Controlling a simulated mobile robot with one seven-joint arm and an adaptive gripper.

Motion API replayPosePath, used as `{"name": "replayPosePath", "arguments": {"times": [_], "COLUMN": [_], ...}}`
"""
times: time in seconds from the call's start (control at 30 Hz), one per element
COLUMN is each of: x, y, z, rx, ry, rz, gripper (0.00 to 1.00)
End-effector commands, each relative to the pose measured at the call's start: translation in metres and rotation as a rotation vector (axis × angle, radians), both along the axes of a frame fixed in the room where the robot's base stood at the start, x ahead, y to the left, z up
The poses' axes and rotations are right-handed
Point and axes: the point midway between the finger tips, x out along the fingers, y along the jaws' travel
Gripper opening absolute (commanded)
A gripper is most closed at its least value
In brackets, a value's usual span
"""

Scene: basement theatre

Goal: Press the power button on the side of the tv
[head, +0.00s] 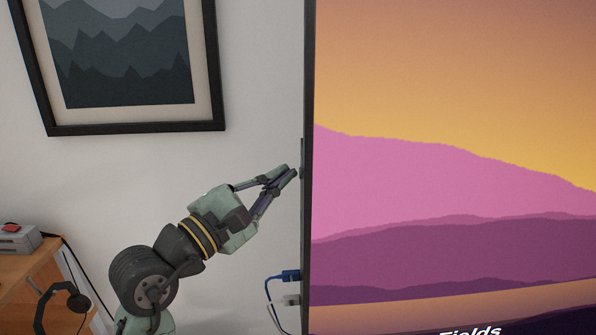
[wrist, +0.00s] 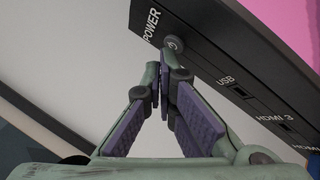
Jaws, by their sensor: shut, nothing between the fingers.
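The tv (head: 450,180) fills the right of the head view, its screen lit with a pink and orange landscape. Its dark side edge shows in the wrist view (wrist: 205,30), with the labels POWER, USB and HDMI 3. The round power button (wrist: 174,43) sits beside the POWER label. My gripper (head: 289,172) is shut and empty, its tips at the tv's left edge. In the wrist view my gripper's tips (wrist: 160,65) lie just below the button in the picture. One fingertip overlaps the button's lower edge; I cannot tell whether it touches.
A blue plug (head: 289,276) and a pale plug (head: 291,300) with cables stick out of the tv's side below my gripper. A framed picture (head: 215,126) hangs on the wall. A wooden cabinet (head: 30,280) with a grey device and headphones stands at the lower left.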

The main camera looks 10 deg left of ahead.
Motion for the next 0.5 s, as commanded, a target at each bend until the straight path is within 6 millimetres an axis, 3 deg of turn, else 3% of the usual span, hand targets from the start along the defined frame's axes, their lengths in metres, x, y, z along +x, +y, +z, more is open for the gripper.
{"name": "replayPosePath", "arguments": {"times": [0.5], "x": [0.0014], "y": [-0.0038], "z": [0.0002], "rx": [-0.001], "ry": [0.0], "rz": [0.0], "gripper": [0.0]}}
